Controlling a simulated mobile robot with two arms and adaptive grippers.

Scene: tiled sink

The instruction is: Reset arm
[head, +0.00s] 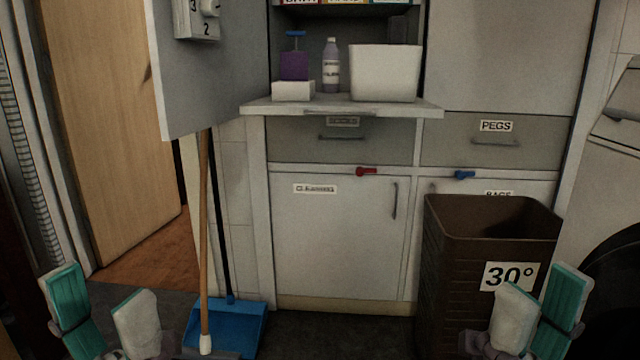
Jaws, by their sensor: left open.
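My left gripper (100,282) is at the bottom left, its teal-backed and pale fingers spread with nothing between them. It is left of the blue dustpan and apart from it. My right gripper (541,277) is at the bottom right, its fingers apart and empty. It shows in front of the brown basket (460,270), overlapping its lower right side in the picture. Both grippers point upward in the head view, and the arms behind them are mostly cut off by the lower edge.
A blue dustpan (255,325) and a wooden-handled broom (204,240) stand by the wall. An open cabinet door (205,75) hangs at upper left. A shelf (425,107) holds a white bin (385,73) and bottles. Dark floor (340,330) is clear before the cupboards.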

